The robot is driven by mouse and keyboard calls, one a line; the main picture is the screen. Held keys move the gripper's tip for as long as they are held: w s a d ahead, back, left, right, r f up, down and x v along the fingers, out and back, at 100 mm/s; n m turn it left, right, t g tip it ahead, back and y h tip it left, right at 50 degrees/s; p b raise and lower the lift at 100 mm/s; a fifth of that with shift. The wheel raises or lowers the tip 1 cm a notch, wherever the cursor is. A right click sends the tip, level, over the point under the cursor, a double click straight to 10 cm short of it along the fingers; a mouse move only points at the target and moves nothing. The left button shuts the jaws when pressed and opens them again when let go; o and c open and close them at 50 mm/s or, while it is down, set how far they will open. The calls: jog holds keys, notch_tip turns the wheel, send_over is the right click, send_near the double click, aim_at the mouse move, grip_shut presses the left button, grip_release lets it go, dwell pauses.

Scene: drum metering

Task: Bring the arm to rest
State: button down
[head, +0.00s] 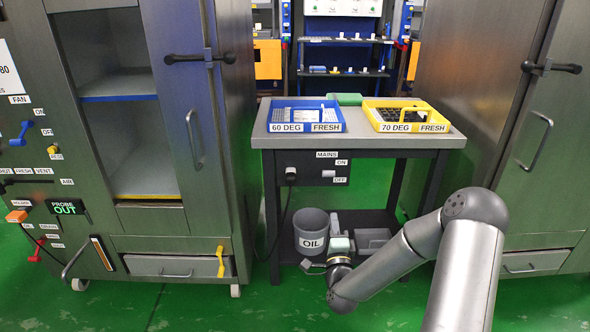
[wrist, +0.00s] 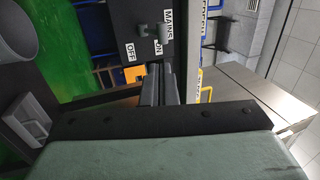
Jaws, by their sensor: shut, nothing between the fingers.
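My arm reaches in from the lower right in the head view and bends down in front of the bench (head: 258,139). My gripper (head: 334,220) is low in front of the bench, just right of the grey OIL bucket (head: 311,228) and below the MAINS panel. In the wrist view, the two dark fingers of my gripper (wrist: 160,78) are together, with nothing seen between them. I cannot tell from these views how close the fingers are to the bench front.
On the bench top stand a blue 60 DEG tray (head: 306,127) and a yellow 70 DEG tray (head: 407,127). A steel cabinet (head: 205,110) stands open at left, another (head: 525,140) is shut at right. A cable hangs beside the bench. Green floor lies clear in front.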

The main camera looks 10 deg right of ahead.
jog(key=s+a+r+n+g+y+p, duration=0.25)
jog(key=a+r+n+g+p, duration=0.25)
jog(key=r+n+p, duration=0.25)
jog(key=s+a+r+n+g+y+p, duration=0.2)
jog(key=a+r+n+g+y+p, duration=0.15)
jog(key=r+n+g+p, duration=0.35)
jog(key=s+r+n+g+h+p, duration=0.1)
jog(key=s+r+n+g+p, duration=0.2)
jog(key=s+r+p, duration=0.5)
jog(key=s+a+r+n+g+h+p, duration=0.1)
jog(key=s+r+n+g+p, duration=0.2)
jog(key=s+r+p, duration=0.6)
jog(key=s+r+g, duration=0.1)
jog(key=s+r, duration=0.1)
jog(key=s, duration=0.4)
jog(key=s+r+g, duration=0.1)
jog(key=s+r, duration=0.2)
jog(key=s, duration=0.3)
jog(key=shift+s+a+r, duration=0.25)
jog(key=shift+s+r, duration=0.05)
